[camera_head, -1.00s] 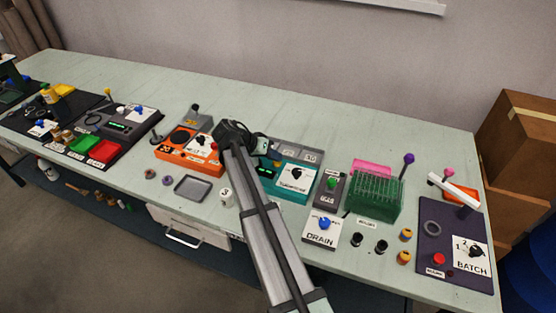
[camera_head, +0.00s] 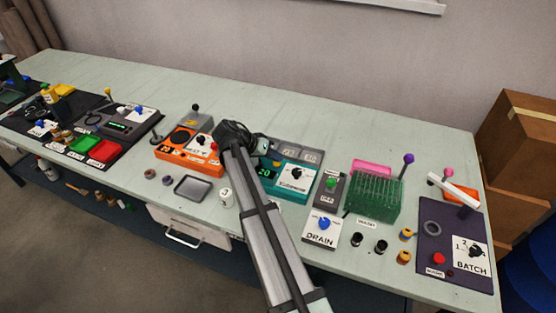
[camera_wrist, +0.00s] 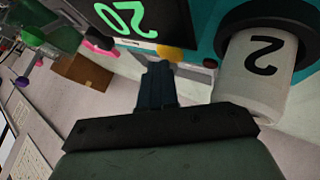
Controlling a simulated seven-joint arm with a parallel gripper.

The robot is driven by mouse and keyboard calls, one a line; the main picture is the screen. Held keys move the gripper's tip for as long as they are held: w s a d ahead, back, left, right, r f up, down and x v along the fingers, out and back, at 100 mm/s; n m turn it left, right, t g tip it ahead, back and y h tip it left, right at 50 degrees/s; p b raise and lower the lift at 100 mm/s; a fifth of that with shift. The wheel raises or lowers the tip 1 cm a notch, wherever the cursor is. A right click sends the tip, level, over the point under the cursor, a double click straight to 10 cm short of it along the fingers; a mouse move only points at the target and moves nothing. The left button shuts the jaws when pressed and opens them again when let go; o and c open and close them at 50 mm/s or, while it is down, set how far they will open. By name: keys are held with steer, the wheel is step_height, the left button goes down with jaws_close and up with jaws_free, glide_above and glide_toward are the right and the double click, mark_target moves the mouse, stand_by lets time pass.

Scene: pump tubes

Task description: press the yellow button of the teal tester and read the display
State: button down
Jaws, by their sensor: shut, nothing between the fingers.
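The teal tester (camera_head: 288,194) stands on the bench in the head view, right of my forearm. Its dark display (camera_head: 265,173) is lit with a green 20. In the wrist view the display (camera_wrist: 140,16) shows the same 20, upside down. The yellow button (camera_wrist: 170,52) is at the tips of my gripper (camera_wrist: 158,68), which is shut and empty. The tips overlap the button's edge in the picture; I cannot tell how far it is pressed. The fingertips are hidden in the head view.
A white cylinder marked 2 (camera_wrist: 255,70) sits in a dark ring close to my fingers. The orange device (camera_head: 180,164) stands left of my arm. A grey switch box (camera_head: 329,190) and a green rack (camera_head: 375,198) stand to the right.

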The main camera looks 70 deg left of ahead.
mark_target(274, 162)
steer(key=shift+s+f, duration=0.2)
steer(key=shift+f, duration=0.05)
stand_by(0.3)
steer(key=shift+a+r, duration=0.1)
steer(key=shift+r, duration=0.7)
steer(key=shift+w+r, duration=0.1)
steer(key=shift+r, duration=2.25)
